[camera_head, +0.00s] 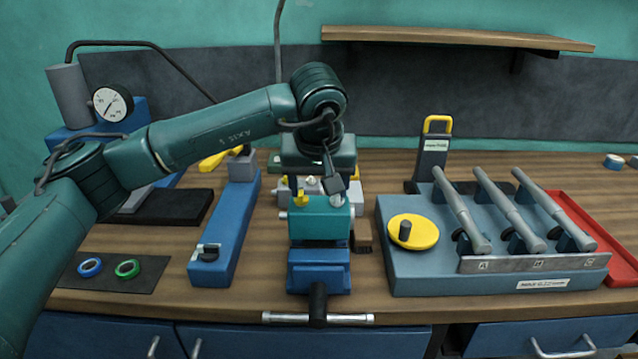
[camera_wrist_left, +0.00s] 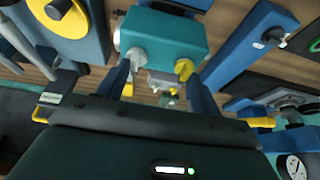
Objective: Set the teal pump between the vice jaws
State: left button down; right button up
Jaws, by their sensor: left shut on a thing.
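The teal pump (camera_head: 320,226) is a box with a yellow knob and grey fittings, in the middle of the bench in the head view. It also shows in the left wrist view (camera_wrist_left: 165,36), between my fingers. My left gripper (camera_head: 321,192) reaches down from above and is shut on the pump; its two fingers also show in the wrist view (camera_wrist_left: 160,72). The blue vice (camera_head: 318,277), with a grey handle bar in front, is directly below the pump. The pump hides the space between the jaws, so I cannot tell how deep it sits. My right gripper is not in view.
A grey-blue lever block (camera_head: 430,270) with a yellow wheel stands to the right. A blue bar fixture (camera_head: 226,230) stands to the left. A dark mat (camera_head: 110,274) with two rings lies at the front left. A pressure gauge (camera_head: 113,103) is at the back left.

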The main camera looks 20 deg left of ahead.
aim_at(319, 206)
pick_arm(q)
jog(key=shift+f+b, duration=1.4)
jog(key=shift+f, duration=0.3)
dwell(0.8)
jog(key=shift+c, duration=2.3)
grip_release()
jog(key=o, duration=0.5)
jog(key=shift+f, duration=0.2)
jog(key=shift+c, duration=0.2)
jog(key=shift+r, duration=0.1)
